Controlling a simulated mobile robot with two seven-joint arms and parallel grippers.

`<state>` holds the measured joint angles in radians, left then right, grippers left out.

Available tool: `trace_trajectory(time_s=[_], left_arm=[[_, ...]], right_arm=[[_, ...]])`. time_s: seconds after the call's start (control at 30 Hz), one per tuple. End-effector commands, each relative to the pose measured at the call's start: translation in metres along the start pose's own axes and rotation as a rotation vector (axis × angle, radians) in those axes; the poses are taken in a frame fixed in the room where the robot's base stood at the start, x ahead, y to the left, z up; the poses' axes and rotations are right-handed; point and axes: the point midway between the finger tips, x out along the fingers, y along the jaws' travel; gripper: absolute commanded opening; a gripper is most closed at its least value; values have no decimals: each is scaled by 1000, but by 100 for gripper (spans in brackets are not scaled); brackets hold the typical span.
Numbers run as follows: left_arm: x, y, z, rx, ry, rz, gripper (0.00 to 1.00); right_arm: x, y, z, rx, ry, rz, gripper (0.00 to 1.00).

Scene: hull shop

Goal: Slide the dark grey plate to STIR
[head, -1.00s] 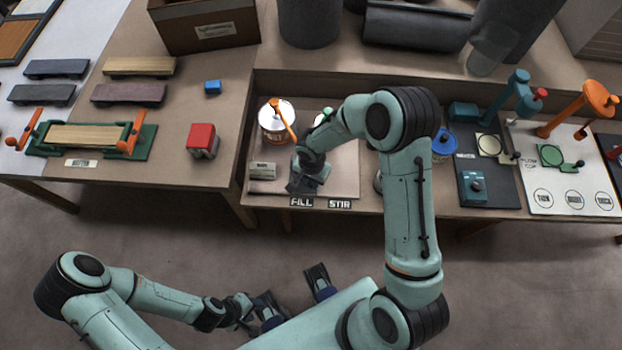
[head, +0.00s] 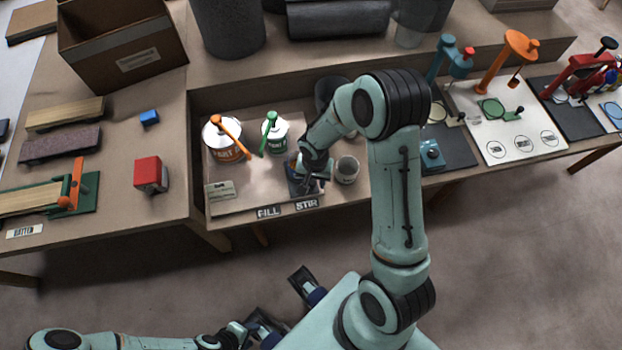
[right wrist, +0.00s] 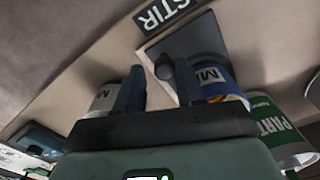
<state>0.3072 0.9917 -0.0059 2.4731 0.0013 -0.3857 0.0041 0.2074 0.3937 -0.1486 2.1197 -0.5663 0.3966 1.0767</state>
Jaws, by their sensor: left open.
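The dark grey plate (head: 296,188) lies on the bench board behind the STIR label (head: 306,204), partly hidden by my right gripper (head: 310,180). In the right wrist view the plate (right wrist: 205,38) sits beside the STIR label (right wrist: 160,14), with its dark knob (right wrist: 165,68) between my right fingers. These fingers stand apart, with a visible gap on the knob's left side. A blue-labelled can (right wrist: 212,78) stands at the plate. The FILL label (head: 268,211) is to the left of STIR. My left gripper (head: 283,304) is open and empty, low in front of the bench.
An orange-labelled can (head: 222,142) and a green-labelled can (head: 274,132) stand left of the plate. A grey cup (head: 347,170) stands close on its right. A small card (head: 221,190) lies at the board's left.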

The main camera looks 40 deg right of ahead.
Motion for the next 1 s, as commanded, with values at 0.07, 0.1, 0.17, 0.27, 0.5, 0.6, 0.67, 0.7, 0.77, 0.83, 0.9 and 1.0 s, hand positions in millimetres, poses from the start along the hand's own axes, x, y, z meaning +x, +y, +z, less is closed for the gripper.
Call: trace_trajectory(time_s=[0.07,0.1,0.17,0.27,0.5,0.6,0.67,0.7,0.77,0.83,0.9,1.0], left_arm=[[0,0,0,0,0,0,43],[0,0,0,0,0,0,43],[0,0,0,0,0,0,43],[0,0,0,0,0,0,43],[0,0,0,0,0,0,43],[-2,1,0,0,1,0,43],[-4,1,0,0,1,0,43],[-5,2,0,1,2,1,43],[-7,3,0,1,2,1,43],[-9,4,0,1,3,1,43],[-11,4,0,1,4,1,43],[-14,5,0,2,4,2,43]], right_arm=[[0,0,0,0,0,0,36],[0,0,0,0,0,-1,36],[0,-1,0,0,0,-1,36],[0,-1,0,-1,0,-2,36],[-4,-2,1,-1,0,-4,36],[-15,-2,0,-1,1,-5,36],[-26,-3,0,-2,3,-7,36],[-34,-3,0,-1,4,-8,36],[-49,-3,0,-1,4,-8,36],[-65,-3,0,-1,5,-9,36],[-81,-3,0,-2,4,-8,36],[-102,-2,0,0,4,-8,36]])
